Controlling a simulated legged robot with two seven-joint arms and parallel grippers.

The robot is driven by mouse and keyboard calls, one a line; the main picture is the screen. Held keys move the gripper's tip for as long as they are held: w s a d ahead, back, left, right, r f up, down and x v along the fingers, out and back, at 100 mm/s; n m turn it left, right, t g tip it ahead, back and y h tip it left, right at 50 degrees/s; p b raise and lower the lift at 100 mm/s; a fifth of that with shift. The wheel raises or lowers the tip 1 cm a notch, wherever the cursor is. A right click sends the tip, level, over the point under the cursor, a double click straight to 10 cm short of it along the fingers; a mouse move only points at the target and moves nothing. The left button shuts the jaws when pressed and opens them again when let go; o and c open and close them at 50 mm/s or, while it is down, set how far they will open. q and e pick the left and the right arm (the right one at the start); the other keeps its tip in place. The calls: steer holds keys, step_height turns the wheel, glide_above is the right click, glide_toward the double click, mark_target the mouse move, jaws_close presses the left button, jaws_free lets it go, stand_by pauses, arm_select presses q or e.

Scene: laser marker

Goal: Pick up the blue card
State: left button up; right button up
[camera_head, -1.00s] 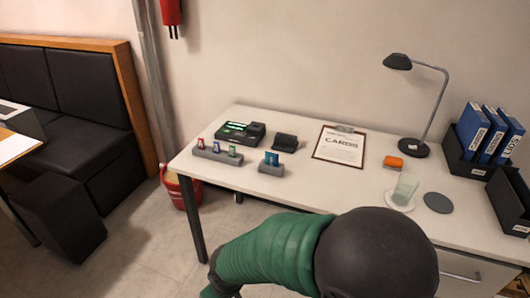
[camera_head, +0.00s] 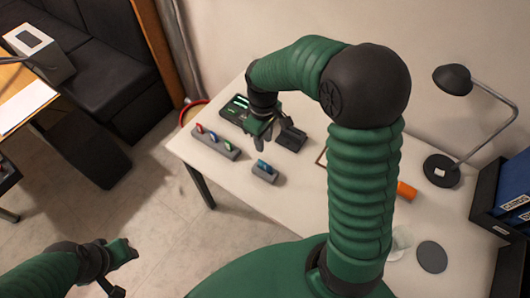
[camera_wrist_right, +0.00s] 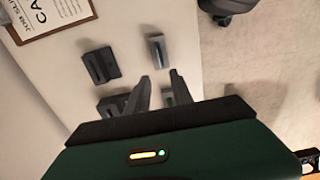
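A blue card (camera_head: 213,137) stands between a red card (camera_head: 199,128) and a green card (camera_head: 227,146) in the long grey holder (camera_head: 231,155). A bluish card (camera_head: 264,164) stands in the small grey holder (camera_head: 265,175), which also shows in the right wrist view (camera_wrist_right: 157,48). My right gripper (camera_head: 264,134) is above the desk, near both holders. Its two fingers (camera_wrist_right: 161,82) are apart with nothing between them in the right wrist view. My left gripper (camera_head: 121,268) is low at the left, off the desk, with its fingers apart and empty.
A black machine (camera_head: 236,108) with green lights and a dark stand (camera_head: 293,138) are beside my right gripper. A lamp (camera_head: 442,170), an orange object (camera_head: 406,191) and a grey disc (camera_head: 431,257) are at the right.

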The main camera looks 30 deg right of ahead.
mark_target(265, 165)
steer(key=f, duration=1)
steer(key=f+b, duration=0.1)
steer(key=f, duration=0.3)
steer(key=shift+s+d+f, duration=0.2)
steer(key=shift+s+f, duration=0.05)
steer(key=shift+f, duration=0.15)
steer(key=shift+w+a+f, duration=0.1)
steer(key=shift+w+f, duration=0.05)
steer(key=shift+f, duration=0.05)
jaws_close()
